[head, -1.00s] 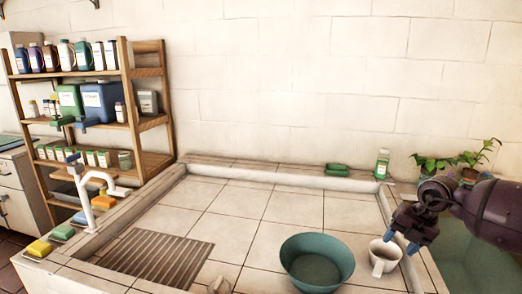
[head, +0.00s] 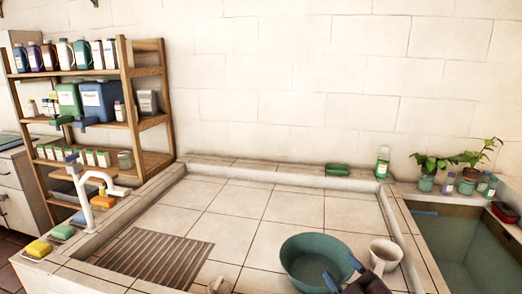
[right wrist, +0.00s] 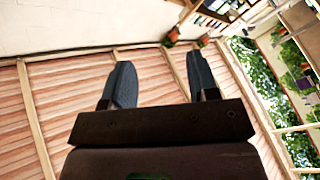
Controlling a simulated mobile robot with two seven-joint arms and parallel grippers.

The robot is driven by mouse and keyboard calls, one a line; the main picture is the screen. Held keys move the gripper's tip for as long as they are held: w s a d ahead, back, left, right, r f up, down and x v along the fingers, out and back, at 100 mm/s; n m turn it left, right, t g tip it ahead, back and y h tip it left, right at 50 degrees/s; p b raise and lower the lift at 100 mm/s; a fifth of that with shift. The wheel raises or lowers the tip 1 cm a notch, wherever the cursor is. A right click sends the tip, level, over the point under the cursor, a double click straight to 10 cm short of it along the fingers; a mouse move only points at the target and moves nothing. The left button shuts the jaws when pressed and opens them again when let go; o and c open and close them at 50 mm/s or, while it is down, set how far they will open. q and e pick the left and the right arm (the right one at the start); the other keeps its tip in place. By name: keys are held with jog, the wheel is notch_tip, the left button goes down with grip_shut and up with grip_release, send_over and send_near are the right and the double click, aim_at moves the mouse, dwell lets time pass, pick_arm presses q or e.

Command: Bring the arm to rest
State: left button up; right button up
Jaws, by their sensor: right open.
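My right gripper (head: 341,271) is at the bottom of the head view, its two blue fingers spread with nothing between them. In the picture it overlaps the front right of the teal basin (head: 303,250); I cannot tell the height gap. The white mug (head: 386,256) stands just right of the basin, apart from the fingers. In the right wrist view the fingers (right wrist: 161,72) are apart and empty, with slatted wood panels and greenery beyond.
A sunken trough (head: 462,245) lies at the right, with potted plants (head: 466,157) and small bottles behind it. A green bottle (head: 383,162) stands on the back ledge. A wooden shelf (head: 128,115) with containers and a white tap (head: 88,195) are at the left. The middle tiles are clear.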

jog(key=s+d+f+m+g+h, duration=0.3)
jog(key=s+d+f+m+h, duration=0.3)
jog(key=d+m+h, duration=0.15)
jog(key=s+d+f+m+g, duration=0.1)
jog(key=s+f+m+g, duration=0.2)
jog(key=s, duration=0.4)
jog(key=s+d+f+m+g, duration=0.1)
jog(key=s+f+g, duration=0.2)
jog(key=s+g, duration=0.35)
jog(key=s+d+f+m+g, duration=0.1)
jog(key=s+f+g, duration=0.15)
jog(key=s, duration=0.65)
pick_arm(q)
notch_tip(320, 180, down, 9)
jog(key=b, duration=0.8)
jog(key=shift+d+r+g, duration=0.2)
jog(key=shift+g, duration=0.1)
pick_arm(e)
jog(key=w+f+t, duration=0.3)
jog(key=f+t, duration=0.1)
jog(key=f, duration=0.6)
jog(key=w+f+t, duration=0.3)
jog(key=w+f, duration=0.1)
jog(key=f, duration=0.6)
jog(key=shift+w+a+n+t, duration=0.2)
jog(key=shift+w+n+t, duration=0.1)
jog(key=shift+n+t, duration=0.1)
